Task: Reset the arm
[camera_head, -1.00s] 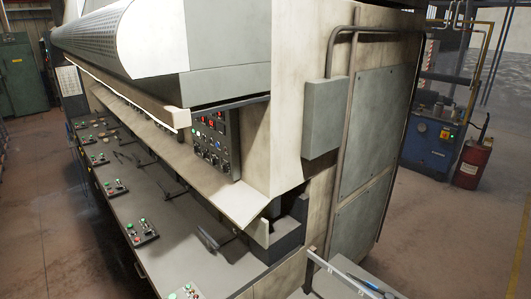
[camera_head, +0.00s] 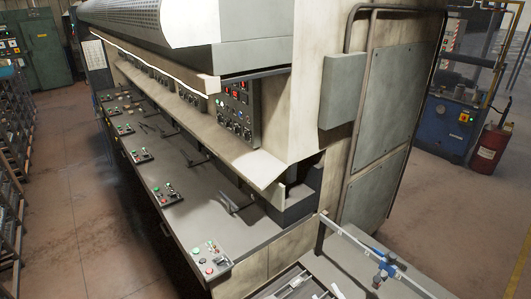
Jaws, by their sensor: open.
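My arm and my gripper do not show in the head camera view. The view is of a large beige machine (camera_head: 305,95) with a long grey work ledge (camera_head: 190,185) along its front. A control panel (camera_head: 236,108) with knobs and red displays is set in the machine's near end.
Button boxes line the ledge, the nearest (camera_head: 210,258) at its front end. A table (camera_head: 345,275) at the bottom right bears a rail and a blue fitting (camera_head: 384,262). Racks (camera_head: 12,140) stand at left. A red canister (camera_head: 487,148) is at right. Floor between racks and machine is clear.

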